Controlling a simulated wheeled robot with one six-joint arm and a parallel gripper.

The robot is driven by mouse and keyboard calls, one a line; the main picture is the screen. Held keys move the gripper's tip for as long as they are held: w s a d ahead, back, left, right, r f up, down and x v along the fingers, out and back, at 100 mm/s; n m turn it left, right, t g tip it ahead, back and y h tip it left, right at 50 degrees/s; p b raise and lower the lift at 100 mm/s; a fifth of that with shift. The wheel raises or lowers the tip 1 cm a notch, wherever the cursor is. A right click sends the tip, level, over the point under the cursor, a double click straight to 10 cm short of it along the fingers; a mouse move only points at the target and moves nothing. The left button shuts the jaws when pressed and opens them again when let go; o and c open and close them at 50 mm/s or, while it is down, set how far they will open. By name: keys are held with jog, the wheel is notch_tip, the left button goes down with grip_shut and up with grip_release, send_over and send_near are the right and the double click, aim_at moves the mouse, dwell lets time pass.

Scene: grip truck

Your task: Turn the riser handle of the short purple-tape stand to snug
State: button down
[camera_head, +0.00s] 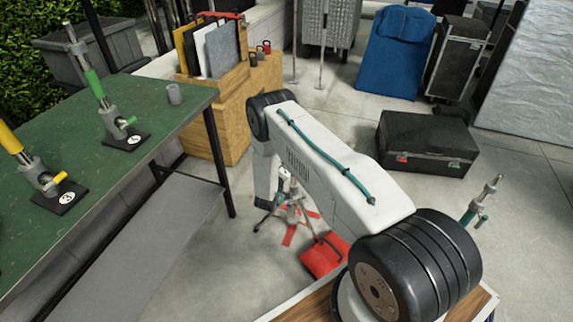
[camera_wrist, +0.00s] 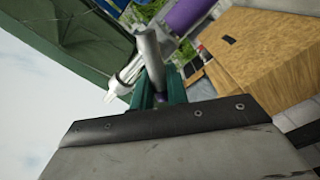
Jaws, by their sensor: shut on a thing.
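In the wrist view, a stand's column runs diagonally, with a band of purple tape (camera_wrist: 188,15) at upper right and bare silver metal (camera_wrist: 126,77) at lower left. A grey metal handle (camera_wrist: 150,52) stands out in front of the column. My gripper (camera_wrist: 158,88) has its green fingers shut on the handle's near end. In the head view, a silver stand (camera_head: 292,208) with spread legs shows on the floor below my arm, partly hidden by it. No purple tape shows there, and my fingers are hidden behind my arm.
Red tape marks (camera_head: 290,234) and a red sandbag (camera_head: 325,255) lie by the stand. A green-topped table (camera_head: 150,95) at left bears green-taped and yellow-taped stand parts. A wooden crate (camera_head: 215,128) stands behind. A black case (camera_head: 425,142) sits at right. Open floor lies between.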

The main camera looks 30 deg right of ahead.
jog(key=n, duration=0.3)
jog(key=f+n, duration=0.1)
jog(key=n, duration=0.2)
jog(key=shift+w+a, duration=0.15)
jog(key=shift+n, duration=0.3)
jog(key=c, duration=1.4)
grip_release()
jog(key=v, duration=0.7)
jog(key=shift+s+a, duration=0.25)
jog(key=shift+a, duration=0.05)
